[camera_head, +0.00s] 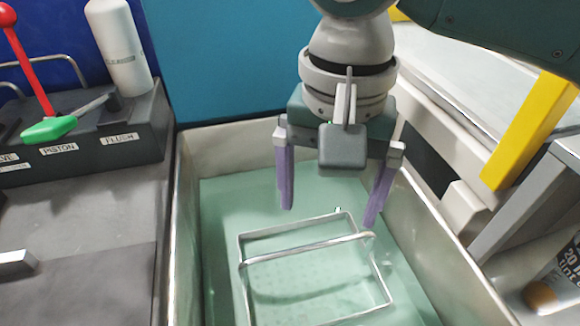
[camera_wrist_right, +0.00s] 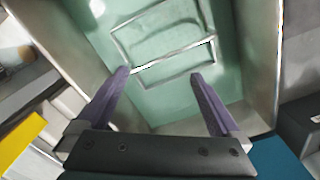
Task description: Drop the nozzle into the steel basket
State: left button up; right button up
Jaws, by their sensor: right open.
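The steel basket (camera_head: 262,262) is a wire frame with a handle bar across it, sitting in green liquid in a metal tub; its frame also shows in the right wrist view (camera_wrist_right: 172,55). My right gripper (camera_head: 330,208) is open, with its two purple fingers apart above the far end of the basket. Nothing shows between the fingers in the right wrist view (camera_wrist_right: 165,85). A tiny pale piece (camera_head: 338,210) shows at the basket's far rim; it may be the nozzle, but it is too small to tell. My left gripper is not in view.
The metal tub (camera_head: 185,220) has raised walls around the basket. At left, a dark block (camera_head: 80,135) carries a red lever (camera_head: 27,60), a green lever (camera_head: 48,130) and a white bottle (camera_head: 118,45). A yellow bar (camera_head: 528,130) and grey shelf stand at right.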

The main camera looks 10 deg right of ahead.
notch_tip(320, 180, up, 8)
jog(key=p, duration=0.1)
dwell(0.4)
jog(key=s+a+f+n+t+y+p, duration=0.1)
jog(key=s+a+f+n+y+p, duration=0.15)
jog(key=s+a+n+p, duration=0.35)
jog(key=s+d+r+n+t+h+p, duration=0.1)
jog(key=s+d+r+t+h+p, duration=0.15)
jog(key=s+d, duration=1)
notch_tip(320, 180, up, 38)
jog(key=w+d+p, duration=0.2)
jog(key=p, duration=3.5)
jog(key=shift+f+n, duration=0.15)
jog(key=shift+n, duration=0.15)
